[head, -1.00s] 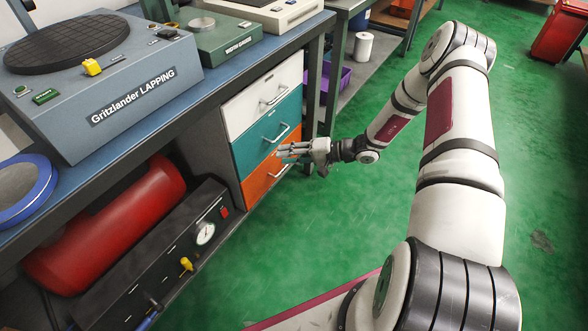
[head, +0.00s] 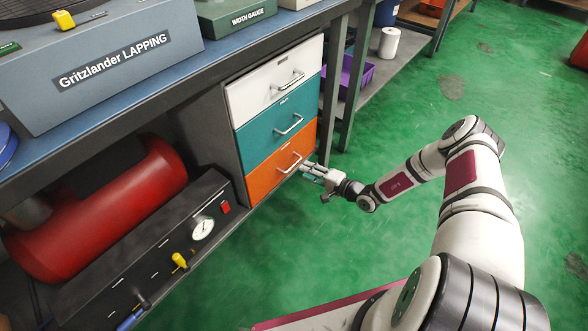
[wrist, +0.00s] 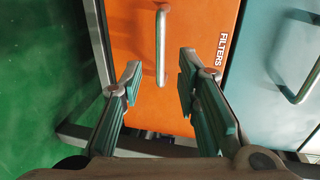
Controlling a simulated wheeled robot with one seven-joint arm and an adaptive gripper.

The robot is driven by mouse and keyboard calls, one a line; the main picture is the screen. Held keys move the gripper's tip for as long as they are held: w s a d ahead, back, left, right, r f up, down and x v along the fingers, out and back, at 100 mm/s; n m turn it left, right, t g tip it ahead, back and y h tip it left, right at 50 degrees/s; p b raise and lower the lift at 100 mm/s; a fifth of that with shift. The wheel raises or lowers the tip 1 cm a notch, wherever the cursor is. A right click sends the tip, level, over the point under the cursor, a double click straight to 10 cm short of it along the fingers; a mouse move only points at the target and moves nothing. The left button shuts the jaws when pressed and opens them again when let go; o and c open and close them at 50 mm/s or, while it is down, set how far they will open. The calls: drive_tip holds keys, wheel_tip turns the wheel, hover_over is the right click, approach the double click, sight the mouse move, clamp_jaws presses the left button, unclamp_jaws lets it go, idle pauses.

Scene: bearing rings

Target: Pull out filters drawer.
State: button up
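The filters drawer (head: 262,178) is the orange bottom drawer of a stack of three under the bench, and it looks shut. In the wrist view its orange front (wrist: 190,30) bears the label FILTERS and a silver bar handle (wrist: 161,46). The handle also shows in the head view (head: 289,163). My gripper (head: 307,170) is in front of the orange drawer, close to the handle's right end. In the wrist view my gripper (wrist: 159,82) has its two fingers apart, one on each side of the handle's line. Nothing is held, and contact with the handle cannot be made out.
A teal drawer (head: 276,127) and a white drawer (head: 275,78) sit above the orange one. A bench leg (head: 334,95) stands just right of the drawers. A black gauge panel (head: 170,245) is at lower left. The green floor in front is clear.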

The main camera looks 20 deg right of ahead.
sight(293, 166)
drive_tip(key=b+x, duration=0.2)
drive_tip(key=x, duration=0.5)
drive_tip(key=shift+w+a+b, duration=0.1)
drive_tip(key=shift+b, duration=0.25)
drive_tip(key=shift+c, duration=0.4)
clamp_jaws()
